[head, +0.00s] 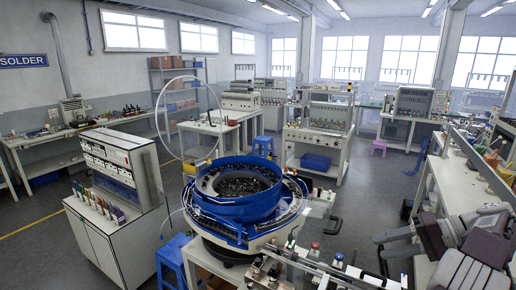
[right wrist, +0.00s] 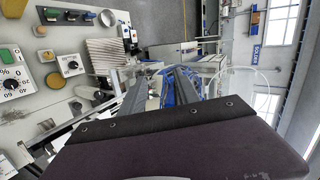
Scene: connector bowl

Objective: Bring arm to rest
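The blue feeder bowl (head: 235,209) stands near the middle of the head view, with many small dark connectors (head: 240,185) lying in it. My right gripper (head: 378,246) is at the lower right of the head view, apart from the bowl and above the bench area. In the right wrist view its two fingers (right wrist: 158,90) stand apart with nothing between them. Part of the blue bowl's machine (right wrist: 167,88) shows beyond the fingers. My left gripper is not in view.
A control panel with knobs and buttons (right wrist: 68,62) lies to the left in the right wrist view. A white cabinet (head: 100,235) is at left, and a blue stool (head: 176,257) is beside the bowl.

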